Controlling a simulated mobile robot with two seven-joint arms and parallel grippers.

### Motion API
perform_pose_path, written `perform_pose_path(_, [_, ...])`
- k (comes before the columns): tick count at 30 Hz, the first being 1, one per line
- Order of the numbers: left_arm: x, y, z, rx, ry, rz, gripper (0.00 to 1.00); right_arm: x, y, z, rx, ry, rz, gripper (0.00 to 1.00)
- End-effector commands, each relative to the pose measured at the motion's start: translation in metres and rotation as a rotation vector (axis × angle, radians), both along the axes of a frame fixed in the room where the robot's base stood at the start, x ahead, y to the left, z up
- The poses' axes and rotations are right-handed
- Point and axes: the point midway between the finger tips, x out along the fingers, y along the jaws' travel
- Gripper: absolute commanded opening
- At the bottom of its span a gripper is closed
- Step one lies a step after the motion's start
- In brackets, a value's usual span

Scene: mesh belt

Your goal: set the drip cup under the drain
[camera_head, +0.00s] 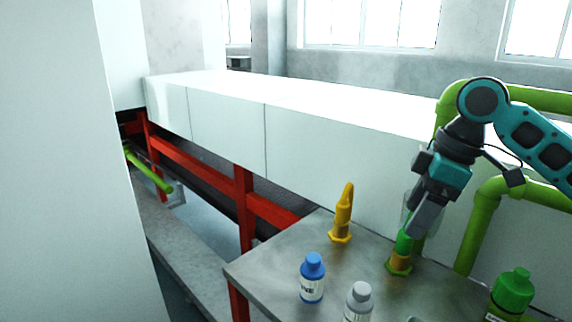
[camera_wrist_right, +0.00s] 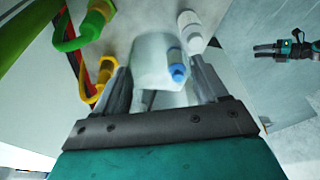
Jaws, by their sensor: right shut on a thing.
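My right gripper (camera_head: 418,212) is shut on a clear, see-through cup, the drip cup (camera_wrist_right: 150,55), and holds it above the metal table. The cup also shows faintly beside the fingers in the head view (camera_head: 408,200). A yellow hooked spout (camera_head: 342,218) stands on the table left of the gripper. A green spout with a yellow base (camera_head: 400,262) stands just below the gripper, partly hidden by it. Both spouts show in the right wrist view, green (camera_wrist_right: 80,30) and yellow (camera_wrist_right: 97,88). I cannot tell which is the drain. My left gripper (camera_wrist_right: 258,50) is small at the right of the wrist view.
A blue bottle (camera_head: 312,280), a grey-capped bottle (camera_head: 358,303) and a green bottle (camera_head: 513,290) stand on the table (camera_head: 275,262). Green pipes (camera_head: 478,225) rise at the right. The white belt housing (camera_head: 300,135) runs behind, on a red frame (camera_head: 243,195).

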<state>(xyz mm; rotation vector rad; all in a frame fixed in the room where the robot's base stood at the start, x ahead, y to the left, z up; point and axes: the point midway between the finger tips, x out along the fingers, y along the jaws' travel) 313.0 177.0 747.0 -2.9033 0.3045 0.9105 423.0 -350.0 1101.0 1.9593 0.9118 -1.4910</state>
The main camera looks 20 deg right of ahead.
Motion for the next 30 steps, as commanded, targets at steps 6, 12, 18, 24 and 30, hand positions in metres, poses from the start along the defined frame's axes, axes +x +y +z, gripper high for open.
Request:
perform_pose_path(6, [0.001, -0.001, 0.0, -0.001, -0.001, 0.001, 0.43, 0.002, 0.009, -0.007, 0.0, 0.0, -0.047, 0.38])
perform_pose_path(12, [0.002, -0.001, 0.001, -0.002, -0.005, 0.0, 0.43, 0.005, 0.039, -0.027, 0.001, -0.001, -0.213, 0.38])
perform_pose_path(18, [0.004, -0.001, 0.002, -0.002, -0.009, 0.001, 0.43, 0.008, 0.075, -0.047, 0.001, -0.003, -0.417, 0.38])
perform_pose_path(24, [0.004, 0.0, 0.003, -0.002, -0.009, 0.001, 0.43, 0.006, 0.112, -0.062, 0.001, -0.003, -0.609, 0.38])
perform_pose_path(30, [0.004, 0.0, 0.003, -0.002, -0.009, 0.002, 0.43, 0.003, 0.142, -0.073, 0.0, -0.004, -0.768, 0.38])
